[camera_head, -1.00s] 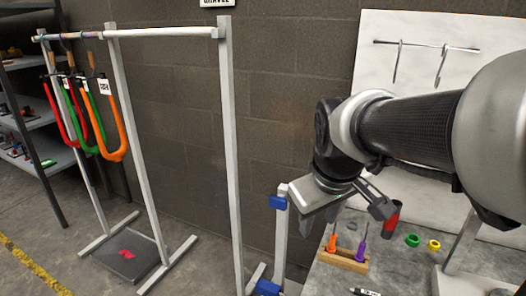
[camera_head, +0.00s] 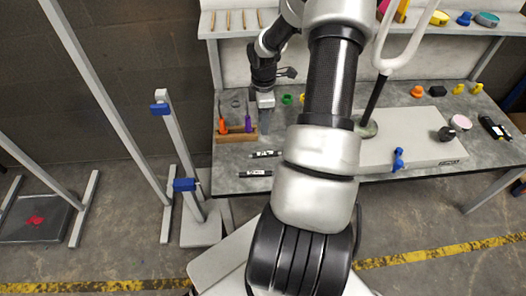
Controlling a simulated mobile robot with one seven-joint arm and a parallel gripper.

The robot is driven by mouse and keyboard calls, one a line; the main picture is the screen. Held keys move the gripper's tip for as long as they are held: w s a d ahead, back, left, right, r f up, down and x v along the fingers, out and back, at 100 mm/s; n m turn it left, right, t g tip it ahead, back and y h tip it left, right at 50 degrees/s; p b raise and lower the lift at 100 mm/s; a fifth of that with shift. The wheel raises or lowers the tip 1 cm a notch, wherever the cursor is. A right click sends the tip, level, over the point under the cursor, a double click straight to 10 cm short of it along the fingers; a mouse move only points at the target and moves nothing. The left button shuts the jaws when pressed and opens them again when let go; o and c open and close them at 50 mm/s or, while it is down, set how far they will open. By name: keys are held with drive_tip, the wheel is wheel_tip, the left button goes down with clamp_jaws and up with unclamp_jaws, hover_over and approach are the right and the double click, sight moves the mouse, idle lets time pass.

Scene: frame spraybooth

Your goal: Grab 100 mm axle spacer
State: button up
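Two short black rods with white labels lie on the grey workbench (camera_head: 480,105). The farther rod (camera_head: 266,154) is just in front of the tool holder, and the nearer rod (camera_head: 255,173) lies near the bench's front edge. They look like axle spacers, but the labels are too small to read, so I cannot tell which is 100 mm. My gripper (camera_head: 270,98) hangs above the back left of the bench, behind the tool holder and apart from both rods. Its fingertips are not clear, and I see nothing held in it.
A wooden holder (camera_head: 236,138) with orange and purple tools stands near the rods. A white post with blue clamps (camera_head: 184,185) stands left of the bench. A white fork (camera_head: 403,45) stands on a stand at right. A shelf (camera_head: 350,31) runs above the bench back.

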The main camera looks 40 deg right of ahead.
drive_tip(key=b, duration=0.3)
hover_over(265, 153)
drive_tip(key=f, duration=1.1)
drive_tip(key=shift+w+a, duration=0.1)
drive_tip(key=shift+a, duration=0.2)
drive_tip(key=shift+d+f+b, duration=0.2)
drive_tip(key=shift+f+b, duration=0.15)
drive_tip(key=shift+f, duration=1.05)
drive_tip(key=shift+d+f+b, duration=0.15)
drive_tip(key=shift+f+b, duration=0.2)
drive_tip(key=shift+f, duration=1)
clamp_jaws()
